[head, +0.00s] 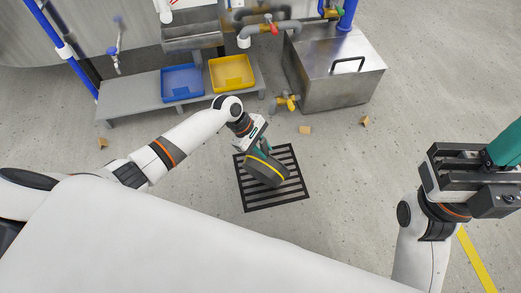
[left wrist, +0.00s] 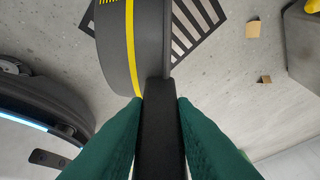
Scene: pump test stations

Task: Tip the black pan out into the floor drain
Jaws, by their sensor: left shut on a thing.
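The black pan (head: 268,176), dark with a yellow stripe, is over the floor drain (head: 296,193), a dark square grating. My left gripper (head: 262,152) is shut on the pan's handle. In the left wrist view the black handle (left wrist: 160,130) runs between the green fingers, and the pan (left wrist: 115,45) shows its side and yellow band. The pan looks tilted; its inside and any contents are hidden. The drain's bars (left wrist: 195,25) show beyond it. My right gripper (head: 503,148) is at the right edge, far from the pan, its fingertips partly cut off.
A blue tray (head: 182,82) and a yellow tray (head: 232,72) are on a low grey bench (head: 135,110). A steel tank (head: 335,75) stands behind the drain, with a yellow-handled valve (head: 288,102) low beside it. Small tan blocks (head: 305,130) lie on the floor. The floor right of the drain is clear.

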